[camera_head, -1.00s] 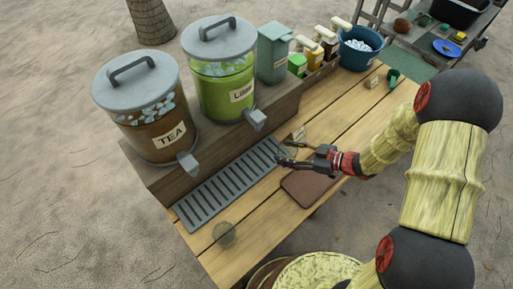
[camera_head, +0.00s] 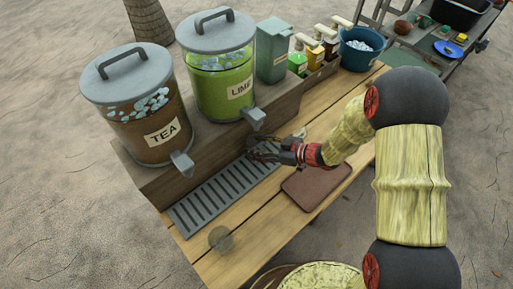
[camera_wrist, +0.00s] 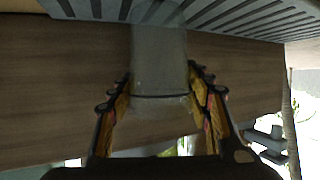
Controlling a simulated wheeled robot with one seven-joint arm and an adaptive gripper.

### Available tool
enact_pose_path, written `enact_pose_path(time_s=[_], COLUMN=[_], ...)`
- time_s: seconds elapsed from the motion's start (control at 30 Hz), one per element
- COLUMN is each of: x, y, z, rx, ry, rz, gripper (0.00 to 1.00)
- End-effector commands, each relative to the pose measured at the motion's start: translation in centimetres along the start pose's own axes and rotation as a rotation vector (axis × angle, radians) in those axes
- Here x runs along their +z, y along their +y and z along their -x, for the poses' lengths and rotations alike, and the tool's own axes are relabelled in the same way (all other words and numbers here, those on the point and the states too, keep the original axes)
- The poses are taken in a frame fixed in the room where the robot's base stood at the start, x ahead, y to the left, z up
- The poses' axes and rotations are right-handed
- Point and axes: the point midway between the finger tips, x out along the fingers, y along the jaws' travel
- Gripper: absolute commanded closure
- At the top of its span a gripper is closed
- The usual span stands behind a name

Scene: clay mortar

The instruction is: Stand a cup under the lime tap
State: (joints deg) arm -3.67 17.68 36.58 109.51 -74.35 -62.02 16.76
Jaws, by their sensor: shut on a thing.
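The lime dispenser (camera_head: 222,90) is a clear green-filled jar labelled LIME, and its grey lime tap (camera_head: 254,117) points down toward the slatted drip tray (camera_head: 205,205). My gripper (camera_head: 257,153) is just below the lime tap, near the tray's far right end. In the wrist view my gripper (camera_wrist: 160,88) is shut around a clear cup (camera_wrist: 160,65), which overlaps the tray edge; I cannot tell whether it touches the tray. The held cup is hardly visible in the head view. Another clear cup (camera_head: 220,239) stands on the table near the tray's front end.
The tea dispenser (camera_head: 140,105) with its own tap (camera_head: 181,162) stands left on the wooden riser (camera_head: 150,184). A brown mat (camera_head: 316,185) lies right of the tray. Bottles (camera_head: 314,54) and a blue ice bucket (camera_head: 360,50) stand at the back.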

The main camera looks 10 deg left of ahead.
Motion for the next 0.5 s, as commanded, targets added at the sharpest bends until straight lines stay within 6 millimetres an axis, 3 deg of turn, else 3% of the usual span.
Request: enact_pose_path(time_s=[0.37,0.4,0.5], x=[0.28,0.22,0.2], y=[0.04,0.05,0.05], z=[-0.12,-0.09,-0.08], rx=[0.0,0.0,0.0], ry=[0.001,0.001,0.001], rz=[0.001,0.002,0.002], gripper=[0.74,0.49,0.43])
